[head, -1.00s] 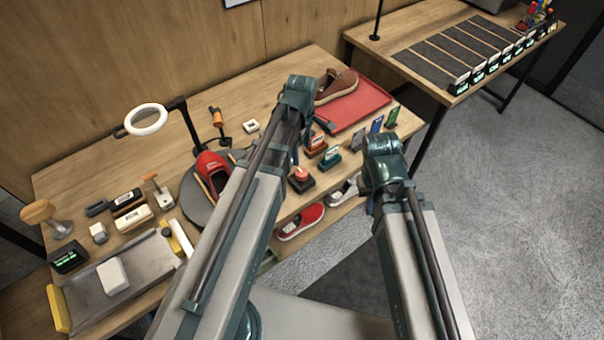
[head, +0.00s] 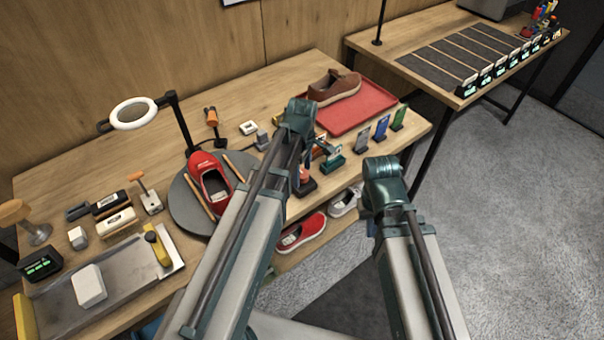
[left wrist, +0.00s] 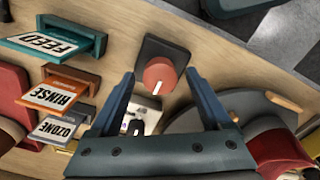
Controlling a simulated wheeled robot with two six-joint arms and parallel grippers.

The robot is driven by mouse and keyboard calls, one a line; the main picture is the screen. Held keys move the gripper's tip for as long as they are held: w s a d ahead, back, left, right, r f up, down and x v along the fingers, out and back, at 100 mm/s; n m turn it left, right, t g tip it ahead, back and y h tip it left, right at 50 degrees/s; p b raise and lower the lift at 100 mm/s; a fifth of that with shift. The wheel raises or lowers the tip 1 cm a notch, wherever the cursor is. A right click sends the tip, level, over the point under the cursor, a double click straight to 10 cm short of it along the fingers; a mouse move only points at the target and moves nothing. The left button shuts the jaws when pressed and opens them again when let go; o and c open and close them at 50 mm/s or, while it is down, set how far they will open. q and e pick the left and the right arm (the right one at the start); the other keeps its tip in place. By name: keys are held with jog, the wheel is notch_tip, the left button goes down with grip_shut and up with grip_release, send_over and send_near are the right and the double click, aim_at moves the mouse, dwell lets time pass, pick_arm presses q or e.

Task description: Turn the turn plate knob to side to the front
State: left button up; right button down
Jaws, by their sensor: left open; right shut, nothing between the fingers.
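The orange-red knob (left wrist: 159,76) sits on a dark square base (left wrist: 165,52) at the table's front edge. Its white mark points toward the bottom of the left wrist view. My left gripper (left wrist: 160,80) is open, with one finger on each side of the knob; whether they touch it I cannot tell. In the head view the knob (head: 304,176) is just below my left gripper (head: 298,160). The grey round turn plate (head: 180,208) carries a red sneaker (head: 208,180), toe toward the back, between two wooden sticks. My right arm shows, but its fingers are hidden.
Small labelled holders, FEED (left wrist: 65,43), RINSE (left wrist: 66,88) and OZONE (left wrist: 58,125), stand beside the knob. A ring lamp (head: 133,113) rises behind the plate. A red tray (head: 372,104) with a brown shoe is at the back right. A metal tray (head: 130,262) is at the front left.

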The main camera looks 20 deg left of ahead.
pick_arm(q)
grip_shut()
dwell(0.3)
jog(key=shift+m, duration=0.4)
jog(key=m, duration=1.2)
jog(key=shift+m, duration=2.4)
